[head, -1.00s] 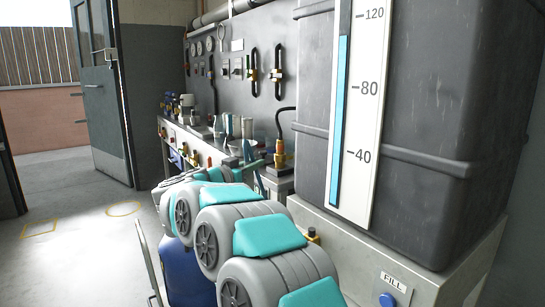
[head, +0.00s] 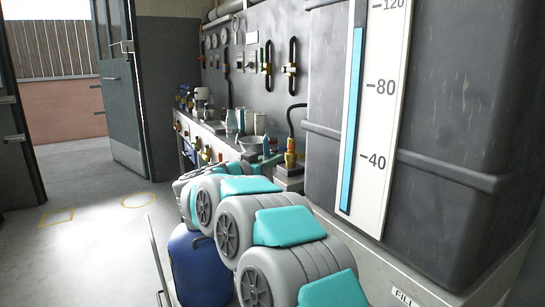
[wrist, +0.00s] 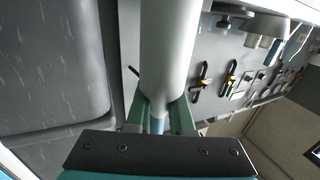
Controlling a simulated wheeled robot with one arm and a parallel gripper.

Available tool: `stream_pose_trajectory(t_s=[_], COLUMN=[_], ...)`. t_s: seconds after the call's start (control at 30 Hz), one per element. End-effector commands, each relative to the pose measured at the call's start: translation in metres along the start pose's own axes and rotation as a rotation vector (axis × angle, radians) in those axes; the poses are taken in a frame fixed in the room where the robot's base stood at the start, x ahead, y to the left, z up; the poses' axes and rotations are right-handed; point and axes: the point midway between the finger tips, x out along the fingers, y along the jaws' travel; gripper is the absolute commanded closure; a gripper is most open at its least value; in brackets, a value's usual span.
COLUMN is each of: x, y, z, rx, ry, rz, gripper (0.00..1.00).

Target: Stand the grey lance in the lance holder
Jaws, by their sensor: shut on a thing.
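In the wrist view a thick pale grey cylinder, which looks like the grey lance (wrist: 170,50), runs up from between the green fingers of my gripper (wrist: 158,118). The fingers are shut on its narrower, bluish lower part. In the head view my gripper (head: 266,160) is small and partly hidden beyond my own arm, beside the bench. The lance cannot be made out clearly there. I cannot pick out the lance holder for certain in either view.
A large dark tank (head: 450,120) with a level gauge (head: 372,110) stands close at the right. A bench (head: 215,145) with cups and a bowl (head: 250,143) runs along the panel wall (head: 262,85). Open floor (head: 95,200) and a doorway lie at the left.

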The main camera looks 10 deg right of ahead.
Motion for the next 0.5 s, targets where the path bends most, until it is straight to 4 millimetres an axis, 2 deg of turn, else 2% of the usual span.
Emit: stream_pose_trajectory(t_s=[0.03,0.5], x=[-0.001,-0.001], y=[0.0,-0.001], z=[-0.003,0.037], rx=[-0.002,-0.004], ry=[0.001,-0.001], rz=[-0.001,-0.002], gripper=[1.0,1.0])
